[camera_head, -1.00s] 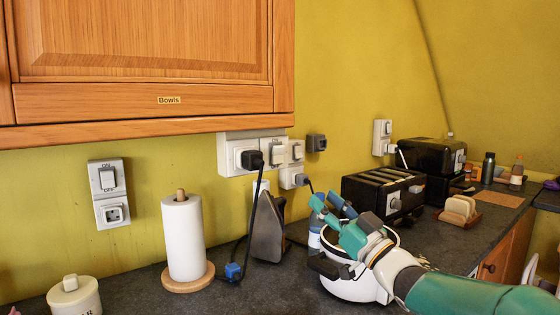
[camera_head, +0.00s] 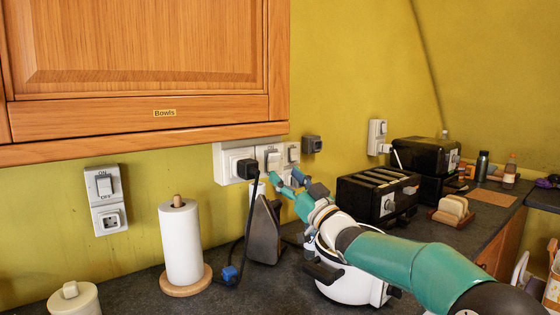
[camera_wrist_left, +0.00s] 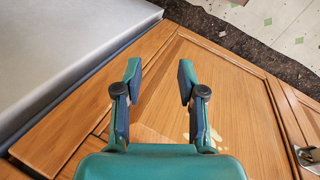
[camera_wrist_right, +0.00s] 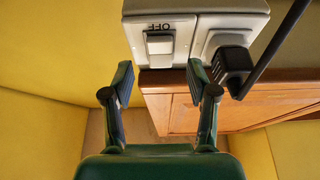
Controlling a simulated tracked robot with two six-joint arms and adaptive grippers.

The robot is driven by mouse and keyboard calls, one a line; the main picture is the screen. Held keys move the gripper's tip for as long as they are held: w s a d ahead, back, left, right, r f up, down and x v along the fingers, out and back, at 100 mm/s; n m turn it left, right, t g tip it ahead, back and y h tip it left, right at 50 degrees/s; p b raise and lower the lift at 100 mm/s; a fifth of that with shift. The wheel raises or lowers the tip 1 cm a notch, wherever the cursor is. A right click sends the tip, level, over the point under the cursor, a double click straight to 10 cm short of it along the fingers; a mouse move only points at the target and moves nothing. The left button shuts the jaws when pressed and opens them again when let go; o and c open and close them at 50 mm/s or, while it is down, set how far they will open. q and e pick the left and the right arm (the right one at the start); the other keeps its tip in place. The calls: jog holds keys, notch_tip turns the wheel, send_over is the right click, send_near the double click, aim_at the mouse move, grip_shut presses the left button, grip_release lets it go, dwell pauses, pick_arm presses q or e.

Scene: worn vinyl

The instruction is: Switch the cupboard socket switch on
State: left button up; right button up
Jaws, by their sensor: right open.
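A white socket plate is on the yellow wall under the wooden cupboard (camera_head: 150,60). It has a black plug (camera_head: 247,168) in it and a white switch (camera_head: 273,161) to the plug's right. In the right wrist view the switch (camera_wrist_right: 160,43) shows upside down with the word OFF at its top, beside the black plug (camera_wrist_right: 236,64). I cannot tell its rocker position. My right gripper (camera_head: 287,178) is open and empty just below the switch, apart from it; its fingertips (camera_wrist_right: 159,74) straddle the switch's line in that view. My left gripper (camera_wrist_left: 159,70) is open and empty.
Another ON/OFF switch with socket (camera_head: 107,200) is at the left. A grey iron (camera_head: 264,232), paper towel roll (camera_head: 181,245), white pot (camera_head: 350,285) and black toasters (camera_head: 375,195) stand on the dark counter. The plug's black cord hangs beside my right gripper.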

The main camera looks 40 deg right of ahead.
aim_at(274, 164)
jog(key=shift+p+x, duration=0.55)
jog(key=shift+x, duration=1.65)
